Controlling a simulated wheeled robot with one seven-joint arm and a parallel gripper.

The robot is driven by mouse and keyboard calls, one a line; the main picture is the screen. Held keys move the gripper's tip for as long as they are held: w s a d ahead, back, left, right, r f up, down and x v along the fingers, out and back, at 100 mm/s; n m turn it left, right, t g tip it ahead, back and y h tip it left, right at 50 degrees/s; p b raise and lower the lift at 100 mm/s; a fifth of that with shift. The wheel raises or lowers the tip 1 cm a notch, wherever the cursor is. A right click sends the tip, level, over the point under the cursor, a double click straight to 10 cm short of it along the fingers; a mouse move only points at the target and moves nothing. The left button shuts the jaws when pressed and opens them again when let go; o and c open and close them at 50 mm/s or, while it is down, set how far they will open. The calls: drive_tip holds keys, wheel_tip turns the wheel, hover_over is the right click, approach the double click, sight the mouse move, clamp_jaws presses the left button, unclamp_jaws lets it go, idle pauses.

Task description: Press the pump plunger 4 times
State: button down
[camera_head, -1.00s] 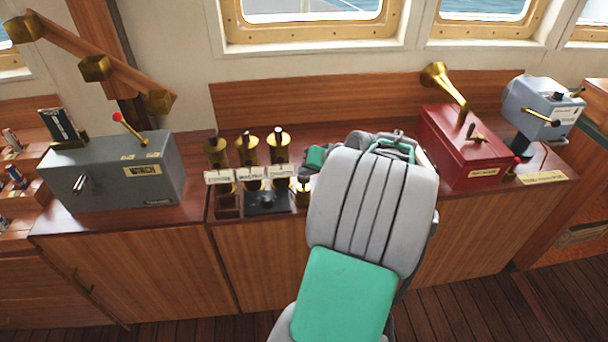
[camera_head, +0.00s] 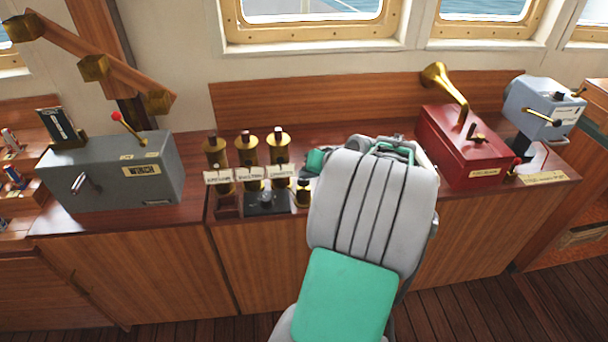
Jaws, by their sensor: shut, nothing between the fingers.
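Three upright brass cylinders with dark tops stand in a row on the wooden counter: a left one (camera_head: 215,150), a middle one (camera_head: 247,150) and a right one (camera_head: 279,144). White label cards (camera_head: 249,174) stand in front of them. A smaller brass piece with a dark knob (camera_head: 303,191) stands in front, to the right of a dark plate (camera_head: 266,203). I cannot tell which piece is the pump plunger. My grey and green arm reaches over the counter just right of these pieces. My gripper's fingers are hidden behind the arm.
A grey box with a red-knobbed lever (camera_head: 115,172) stands to the left. A red box with a brass horn (camera_head: 468,150) and a blue-grey device (camera_head: 543,107) stand to the right. A wooden backboard (camera_head: 330,105) runs behind, below the windows.

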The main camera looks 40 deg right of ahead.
sight(306, 181)
drive_tip(key=shift+f, duration=0.4)
drive_tip(key=shift+r, duration=0.15)
drive_tip(key=shift+r+p, duration=1.3)
drive_tip(key=shift+r, duration=0.6)
drive_tip(key=shift+r, duration=0.1)
wheel_tip(306, 181, up, 5)
drive_tip(key=p, duration=0.3)
drive_tip(key=shift+p, duration=0.4)
idle(1.2)
